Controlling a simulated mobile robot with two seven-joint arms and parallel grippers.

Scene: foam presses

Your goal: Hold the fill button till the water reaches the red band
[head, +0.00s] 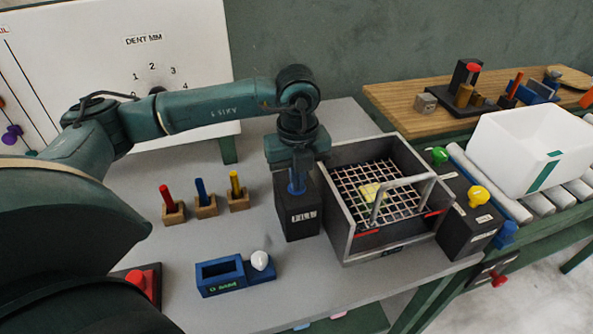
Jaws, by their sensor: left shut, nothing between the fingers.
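The dark fill box (300,222), with a white label on its front, stands on the grey table. Its blue button (297,187) shows at the top, directly under my left gripper (296,170). The gripper points down, is shut and empty, and appears to meet the button; the exact contact is hidden. The grey tank (375,248) stands just right of the fill box. Red band marks (367,233) show low inside its front wall. A white wire basket (350,183) with a handle and a yellowish piece sits in the tank. I cannot make out the water level. My right gripper is not in view.
Red, blue and yellow pegs in wooden blocks (206,212) stand left of the fill box. A blue holder (221,287) is in front. A dark box with a yellow knob (478,197) is right of the tank. A white bin (512,145) sits on rollers.

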